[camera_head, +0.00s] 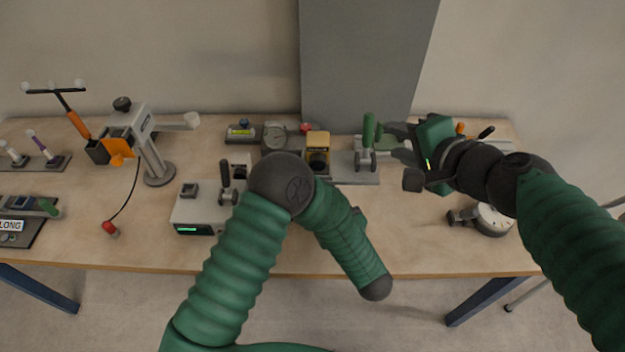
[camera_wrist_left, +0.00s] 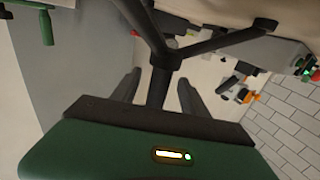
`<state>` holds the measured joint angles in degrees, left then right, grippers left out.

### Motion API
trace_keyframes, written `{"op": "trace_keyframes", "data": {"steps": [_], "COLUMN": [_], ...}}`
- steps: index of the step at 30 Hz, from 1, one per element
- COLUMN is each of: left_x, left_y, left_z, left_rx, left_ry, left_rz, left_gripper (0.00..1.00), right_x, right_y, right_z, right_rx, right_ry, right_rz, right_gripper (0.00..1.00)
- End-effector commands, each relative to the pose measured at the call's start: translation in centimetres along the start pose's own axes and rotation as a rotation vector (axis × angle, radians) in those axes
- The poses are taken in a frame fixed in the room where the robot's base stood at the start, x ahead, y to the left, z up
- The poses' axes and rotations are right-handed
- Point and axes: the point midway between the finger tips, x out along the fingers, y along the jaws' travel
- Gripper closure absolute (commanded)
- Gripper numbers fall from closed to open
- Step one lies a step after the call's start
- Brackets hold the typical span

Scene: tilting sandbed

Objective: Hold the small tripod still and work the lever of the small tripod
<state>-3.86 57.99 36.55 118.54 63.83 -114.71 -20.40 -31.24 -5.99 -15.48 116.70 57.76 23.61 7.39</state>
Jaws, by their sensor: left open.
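The small tripod (camera_wrist_left: 165,58) shows in the left wrist view as dark legs meeting at a hub, with a short post pointing toward me. My left gripper (camera_wrist_left: 158,88) is open, its two fingers on either side of that post; I cannot tell whether they touch it. No lever on the tripod can be made out. In the head view I cannot see the tripod or the left gripper; my left arm covers the middle of the table. My right gripper (camera_head: 388,142) points left over the back of the table, fingers apart, close to a green upright handle (camera_head: 369,130).
A grey panel (camera_head: 365,60) stands behind the table (camera_head: 430,250). A white box (camera_head: 195,208) with a lever, a yellow-topped block (camera_head: 317,150) and a round dial gauge (camera_head: 492,219) stand around. A tilted white stand (camera_head: 150,145) is at left.

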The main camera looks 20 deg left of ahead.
Motion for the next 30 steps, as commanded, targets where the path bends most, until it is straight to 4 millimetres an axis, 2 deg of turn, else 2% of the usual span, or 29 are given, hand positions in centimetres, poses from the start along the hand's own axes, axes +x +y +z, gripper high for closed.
{"op": "trace_keyframes", "data": {"steps": [3,6,10,17,30], "left_x": [2.6,4.0,4.9,5.0,5.0], "left_y": [-0.2,0.0,0.0,0.0,0.1], "left_z": [0.1,0.0,0.0,0.0,0.0], "left_rx": [-0.002,-0.002,0.000,-0.001,-0.001], "left_ry": [-0.001,0.001,0.000,0.001,0.000], "left_rz": [-0.007,-0.003,-0.001,0.001,0.001], "left_gripper": [0.48,0.48,0.48,0.48,1.00], "right_x": [0.0,0.0,0.0,0.0,0.0], "right_y": [0.0,0.0,0.0,0.0,0.0], "right_z": [0.0,0.0,0.0,0.0,0.0], "right_rx": [0.000,0.000,0.000,0.000,0.000], "right_ry": [0.000,0.000,0.000,0.000,0.000], "right_rz": [0.000,0.000,0.000,0.000,0.000], "right_gripper": [0.64,0.64,0.64,0.64,0.64]}}
